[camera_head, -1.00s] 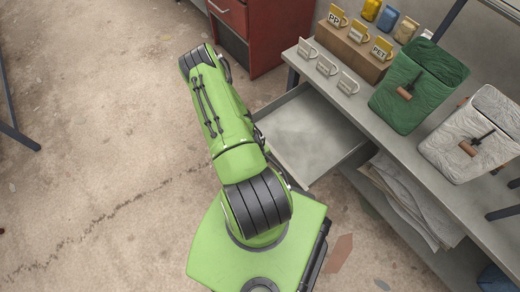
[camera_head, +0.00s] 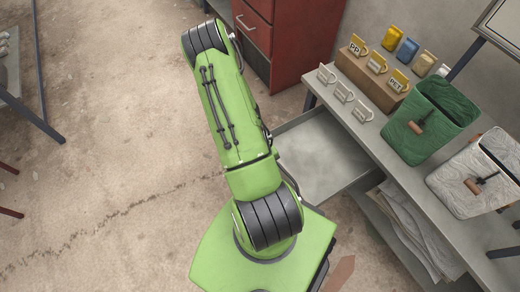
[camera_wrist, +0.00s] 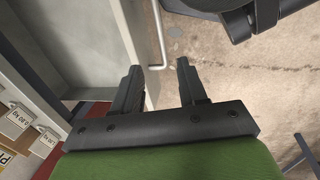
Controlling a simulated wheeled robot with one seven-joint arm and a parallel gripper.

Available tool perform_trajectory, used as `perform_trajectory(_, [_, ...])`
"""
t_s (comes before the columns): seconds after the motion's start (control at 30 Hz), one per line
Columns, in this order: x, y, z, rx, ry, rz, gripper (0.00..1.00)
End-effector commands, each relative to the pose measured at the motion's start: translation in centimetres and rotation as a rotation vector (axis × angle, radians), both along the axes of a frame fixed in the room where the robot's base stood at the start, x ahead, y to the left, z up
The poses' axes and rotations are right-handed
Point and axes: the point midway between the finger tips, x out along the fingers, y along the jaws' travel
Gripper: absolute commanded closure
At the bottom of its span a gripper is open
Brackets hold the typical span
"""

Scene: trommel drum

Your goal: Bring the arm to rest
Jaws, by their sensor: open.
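My green arm stands in the middle of the head view, reaching up and away from my green base, with its elbow end near the red cabinet. My gripper (camera_wrist: 157,80) shows in the wrist view, with two dark fingers apart and nothing between them. The open grey drawer's front edge and handle are just beyond the fingers in that view. In the head view the gripper is hidden behind the arm. The open drawer (camera_head: 322,155) is right of the arm, and its visible floor is empty.
A grey workbench (camera_head: 375,118) carries a green bin (camera_head: 425,125), a pale bin (camera_head: 470,178), and several labelled tags. A red cabinet (camera_head: 300,40) stands behind. Dark table legs (camera_head: 35,120) are at the left. The floor (camera_head: 120,150) left of my arm is clear.

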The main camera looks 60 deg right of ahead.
Motion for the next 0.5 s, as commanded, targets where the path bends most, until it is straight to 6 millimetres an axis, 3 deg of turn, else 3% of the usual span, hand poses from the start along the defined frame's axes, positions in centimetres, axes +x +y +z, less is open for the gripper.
perform_trajectory(0.37, [0.4, 0.0, 0.3, 0.0, -0.007, 0.002, 0.58])
perform_trajectory(0.47, [3.3, 0.1, 3.2, 0.0, -0.057, 0.021, 0.58])
perform_trajectory(0.5, [5.0, 0.4, 5.2, 0.004, -0.088, 0.037, 0.58])
